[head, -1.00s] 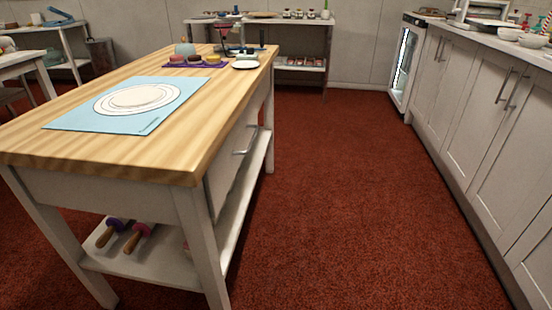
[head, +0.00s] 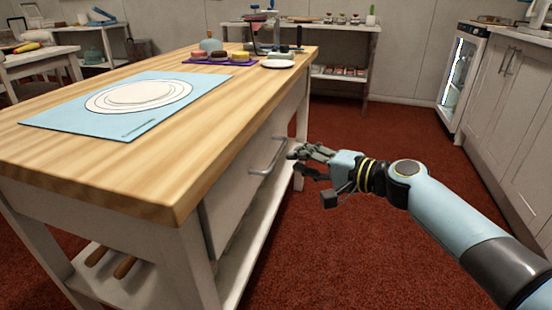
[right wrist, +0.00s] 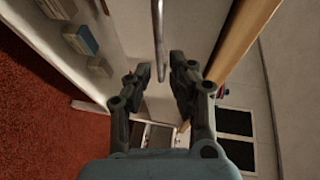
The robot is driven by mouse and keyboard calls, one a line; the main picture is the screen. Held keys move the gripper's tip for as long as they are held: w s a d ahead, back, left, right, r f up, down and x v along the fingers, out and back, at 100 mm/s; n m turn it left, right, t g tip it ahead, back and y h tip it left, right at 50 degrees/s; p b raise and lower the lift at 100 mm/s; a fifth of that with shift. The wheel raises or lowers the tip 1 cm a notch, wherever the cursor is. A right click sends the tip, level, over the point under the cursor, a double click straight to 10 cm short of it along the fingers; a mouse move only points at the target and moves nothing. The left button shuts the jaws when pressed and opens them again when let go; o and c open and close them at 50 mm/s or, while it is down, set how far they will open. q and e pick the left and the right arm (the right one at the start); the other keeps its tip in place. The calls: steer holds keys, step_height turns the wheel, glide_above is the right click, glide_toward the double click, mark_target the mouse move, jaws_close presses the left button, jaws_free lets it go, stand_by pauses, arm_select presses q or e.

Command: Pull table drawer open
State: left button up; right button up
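The table drawer (head: 232,205) is a pale front under the wooden top, on the table's right side, and looks shut. Its metal bar handle (head: 268,160) shows in the head view just left of my right gripper (head: 298,160). In the right wrist view the handle (right wrist: 158,40) runs down between the two fingertips of my right gripper (right wrist: 160,70), with gaps on both sides. That gripper is open and holds nothing. Whether the bar is fully between the fingers in depth is hard to tell. My left gripper is out of view.
The wooden table top (head: 150,165) overhangs the drawer; a blue mat (head: 60,121) and a purple tray (head: 190,62) lie on it. A lower shelf (head: 240,275) runs beneath the drawer. Red carpet right of the table is free up to the cabinets (head: 510,100).

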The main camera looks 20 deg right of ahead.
mark_target(277, 154)
steer(key=b+x, duration=0.1)
steer(key=x, duration=0.6)
steer(key=shift+a, duration=0.1)
jaws_close()
steer(key=shift+f, duration=0.1)
